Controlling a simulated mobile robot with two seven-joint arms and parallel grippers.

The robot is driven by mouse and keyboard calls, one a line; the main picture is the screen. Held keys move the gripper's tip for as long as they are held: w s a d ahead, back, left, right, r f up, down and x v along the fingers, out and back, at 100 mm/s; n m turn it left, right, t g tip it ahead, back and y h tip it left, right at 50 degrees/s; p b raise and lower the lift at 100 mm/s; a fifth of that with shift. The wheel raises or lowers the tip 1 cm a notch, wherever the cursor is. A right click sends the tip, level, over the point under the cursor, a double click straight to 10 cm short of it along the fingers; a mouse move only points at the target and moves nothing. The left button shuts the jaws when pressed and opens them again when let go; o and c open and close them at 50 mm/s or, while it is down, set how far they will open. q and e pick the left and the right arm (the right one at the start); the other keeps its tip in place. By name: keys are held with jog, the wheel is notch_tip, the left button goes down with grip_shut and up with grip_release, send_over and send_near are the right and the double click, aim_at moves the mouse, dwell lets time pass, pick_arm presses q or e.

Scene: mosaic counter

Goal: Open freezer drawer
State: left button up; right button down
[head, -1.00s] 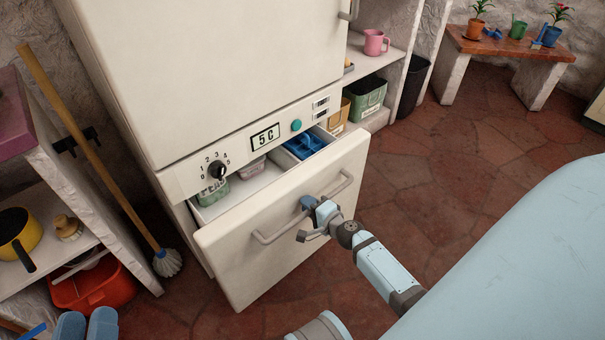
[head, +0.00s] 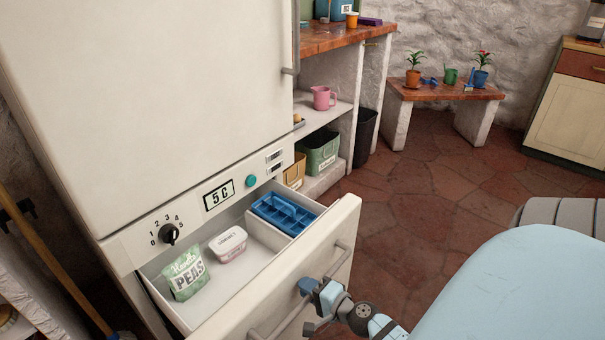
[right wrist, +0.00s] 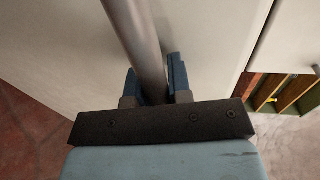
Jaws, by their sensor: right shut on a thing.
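The freezer drawer (head: 240,308) is pulled well out below the white fridge door. Inside it are a green bag of peas (head: 186,275), a pale tub with a pinkish side (head: 228,244) and a blue ice tray (head: 285,214). My right gripper (head: 318,292) is at the grey bar handle (head: 341,258) on the drawer front. In the right wrist view the handle bar (right wrist: 136,40) runs between the two blue fingers, and the gripper is shut on it. My left gripper is not in view.
A control panel with a dial (head: 168,234) sits above the drawer. Shelves with a pink jug (head: 323,98) and a green bin (head: 319,152) stand to the right. A mop handle (head: 55,262) leans at the left. The red tiled floor (head: 420,190) is open at the right.

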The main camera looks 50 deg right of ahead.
dwell(0.3)
jog(key=c, duration=1.3)
grip_release()
jog(key=shift+c, duration=0.2)
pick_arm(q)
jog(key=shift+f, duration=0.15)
pick_arm(e)
jog(key=shift+s, duration=0.15)
jog(key=shift+s, duration=0.3)
pick_arm(q)
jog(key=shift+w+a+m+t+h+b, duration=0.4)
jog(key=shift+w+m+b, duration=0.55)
jog(key=shift+b, duration=0.85)
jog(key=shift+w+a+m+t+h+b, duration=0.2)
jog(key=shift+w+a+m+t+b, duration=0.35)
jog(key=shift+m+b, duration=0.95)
pick_arm(e)
jog(key=v, duration=1.3)
jog(key=shift+r, duration=0.2)
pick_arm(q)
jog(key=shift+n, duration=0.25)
